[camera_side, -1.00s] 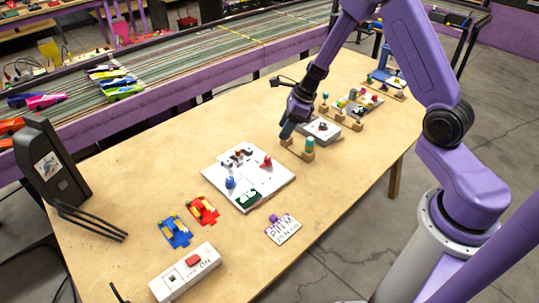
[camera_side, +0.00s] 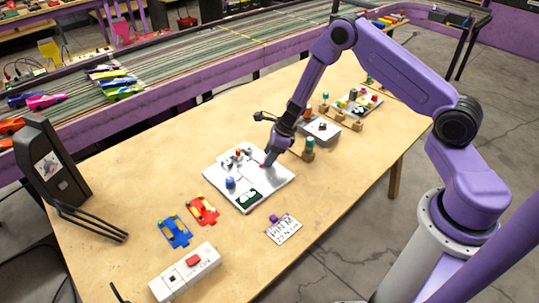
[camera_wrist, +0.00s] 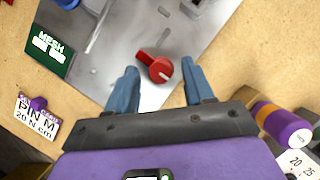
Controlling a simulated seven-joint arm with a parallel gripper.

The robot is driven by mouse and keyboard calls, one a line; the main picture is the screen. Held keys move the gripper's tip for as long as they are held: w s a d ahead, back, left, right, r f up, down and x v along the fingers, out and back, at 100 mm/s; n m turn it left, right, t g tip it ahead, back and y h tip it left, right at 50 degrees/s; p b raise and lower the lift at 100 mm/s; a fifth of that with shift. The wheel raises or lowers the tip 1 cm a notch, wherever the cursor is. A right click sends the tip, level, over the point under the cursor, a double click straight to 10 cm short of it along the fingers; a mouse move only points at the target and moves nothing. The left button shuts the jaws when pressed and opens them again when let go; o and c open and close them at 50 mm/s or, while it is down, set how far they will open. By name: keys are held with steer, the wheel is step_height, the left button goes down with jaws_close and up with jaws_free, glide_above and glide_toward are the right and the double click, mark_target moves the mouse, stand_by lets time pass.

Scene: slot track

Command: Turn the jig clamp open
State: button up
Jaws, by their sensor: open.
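The jig is a pale plate (camera_side: 215,175) on the wooden table, with a blue knob (camera_side: 230,183), a dark green label (camera_side: 249,198) and dark fittings on it. A red knob with a lever, which looks like the clamp (camera_wrist: 157,68), sits near the plate's edge in the wrist view. In the side view it is mostly hidden by my gripper (camera_side: 266,162). In the wrist view my gripper (camera_wrist: 158,80) is open, its two blue fingers on either side of the red knob, with gaps on both sides. I cannot tell whether the fingertips are level with it.
A tag reading PIN M (camera_side: 283,229) lies in front of the plate. A wooden rack with a teal-topped peg (camera_side: 309,146) stands right of my gripper.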

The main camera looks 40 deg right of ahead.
steer(key=shift+f, duration=0.2)
jaws_close()
